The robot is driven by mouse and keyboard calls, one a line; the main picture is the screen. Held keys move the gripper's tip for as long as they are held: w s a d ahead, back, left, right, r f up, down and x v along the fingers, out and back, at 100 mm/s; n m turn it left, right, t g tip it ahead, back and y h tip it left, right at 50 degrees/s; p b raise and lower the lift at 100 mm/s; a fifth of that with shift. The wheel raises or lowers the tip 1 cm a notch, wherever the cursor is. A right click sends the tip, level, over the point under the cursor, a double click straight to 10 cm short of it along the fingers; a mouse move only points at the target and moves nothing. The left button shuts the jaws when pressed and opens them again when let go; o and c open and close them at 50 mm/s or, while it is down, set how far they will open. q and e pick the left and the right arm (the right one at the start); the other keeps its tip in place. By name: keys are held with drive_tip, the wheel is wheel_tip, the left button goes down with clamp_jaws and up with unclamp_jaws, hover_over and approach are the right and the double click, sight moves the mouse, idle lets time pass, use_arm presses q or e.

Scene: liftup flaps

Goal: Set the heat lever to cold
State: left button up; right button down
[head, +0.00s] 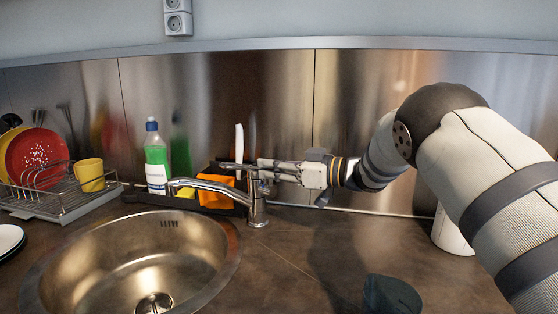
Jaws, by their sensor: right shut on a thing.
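The chrome faucet (257,205) stands behind the right rim of the round steel sink, with its spout (205,187) pointing left over the basin. Its heat lever is at the top of the faucet body and is mostly hidden by my right gripper (254,170). My right arm comes in from the right, and the gripper's fingers reach left across the top of the faucet. The fingers are shut there, apparently on the lever; the exact contact is too small to see. My left gripper is not in view.
The sink basin (100,268) is empty. A soap bottle (156,160), an orange cloth (214,194) and a dark caddy stand behind the faucet. A dish rack (60,204) with a yellow mug (89,175) is at left. A dark cup (392,296) is at front right.

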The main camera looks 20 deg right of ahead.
drive_tip(key=shift+s+a+r+n+h+p, duration=0.15)
drive_tip(key=shift+a+n+p, duration=0.1)
drive_tip(key=shift+n, duration=0.25)
drive_tip(key=shift+s+a+r+n+h+p, duration=0.1)
drive_tip(key=shift+s+a+r+n+h, duration=0.1)
drive_tip(key=shift+n, duration=0.3)
drive_tip(key=shift+w+f, duration=0.1)
drive_tip(key=shift+f, duration=0.3)
drive_tip(key=c, duration=1.7)
unclamp_jaws()
drive_tip(key=v, duration=1.2)
drive_tip(key=shift+r, duration=0.1)
drive_tip(key=shift+c, duration=0.5)
